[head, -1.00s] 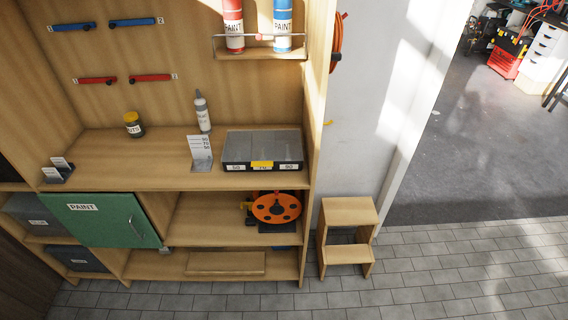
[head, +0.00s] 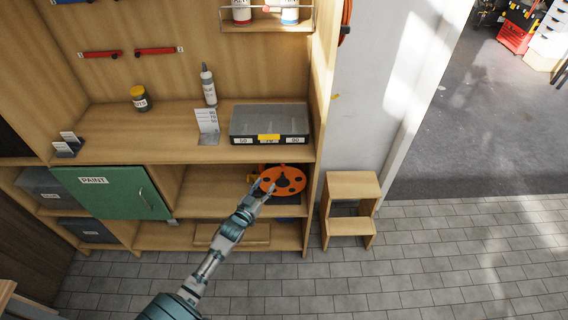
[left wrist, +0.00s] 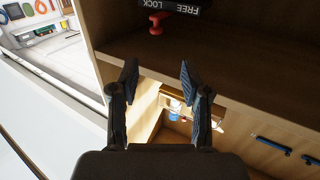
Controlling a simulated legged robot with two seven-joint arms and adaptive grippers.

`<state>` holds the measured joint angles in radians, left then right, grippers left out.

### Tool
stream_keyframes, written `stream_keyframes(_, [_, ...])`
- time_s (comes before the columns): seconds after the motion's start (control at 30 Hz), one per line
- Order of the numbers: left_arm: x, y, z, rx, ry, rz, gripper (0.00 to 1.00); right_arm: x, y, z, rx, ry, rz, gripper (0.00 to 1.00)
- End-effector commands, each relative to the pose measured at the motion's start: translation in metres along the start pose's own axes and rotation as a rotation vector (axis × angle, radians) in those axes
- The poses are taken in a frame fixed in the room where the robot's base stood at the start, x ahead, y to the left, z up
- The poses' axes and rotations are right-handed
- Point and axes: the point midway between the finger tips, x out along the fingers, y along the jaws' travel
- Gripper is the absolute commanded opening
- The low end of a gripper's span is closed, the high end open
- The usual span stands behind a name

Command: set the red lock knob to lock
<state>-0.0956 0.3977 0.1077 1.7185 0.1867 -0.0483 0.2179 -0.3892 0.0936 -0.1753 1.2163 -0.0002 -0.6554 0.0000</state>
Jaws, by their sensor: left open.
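The red lock knob (left wrist: 156,23) shows near the top of the left wrist view, beside a dark plate (left wrist: 175,5) with upside-down "FREE" and "LOCK" lettering. I cannot tell for sure which word it is set to. My left gripper (left wrist: 158,78) is open and empty, its two fingers apart, with the knob beyond their tips. In the head view the same gripper (head: 264,190) reaches to the orange reel (head: 287,179) in the lower right shelf bay and overlaps its left edge. The knob is not discernible in the head view. My right gripper is not in view.
The shelf board (head: 190,207) is clear left of the reel. A green paint door (head: 110,192) stands left of this bay. The workbench top (head: 170,145) is above, with a grey box (head: 270,122). A wooden step stool (head: 350,190) stands on the right.

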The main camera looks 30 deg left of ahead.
Motion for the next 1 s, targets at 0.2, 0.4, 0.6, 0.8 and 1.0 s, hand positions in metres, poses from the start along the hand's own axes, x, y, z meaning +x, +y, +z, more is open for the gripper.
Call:
stream_keyframes(0.2, [0.054, -0.003, 0.002, -0.002, -0.001, -0.001, 0.47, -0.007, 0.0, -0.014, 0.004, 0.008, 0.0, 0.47])
stream_keyframes(0.4, [0.098, -0.003, 0.003, -0.003, -0.003, -0.001, 0.47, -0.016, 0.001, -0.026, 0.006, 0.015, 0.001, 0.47])
stream_keyframes(0.6, [0.126, -0.003, 0.004, -0.003, -0.004, -0.001, 0.47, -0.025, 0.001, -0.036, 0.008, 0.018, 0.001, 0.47])
stream_keyframes(0.8, [0.134, -0.002, 0.002, -0.001, -0.003, -0.001, 0.47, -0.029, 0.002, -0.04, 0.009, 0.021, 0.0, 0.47])
stream_keyframes(1.0, [0.134, -0.002, 0.002, -0.002, -0.003, 0.0, 0.47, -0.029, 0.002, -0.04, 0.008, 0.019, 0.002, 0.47])
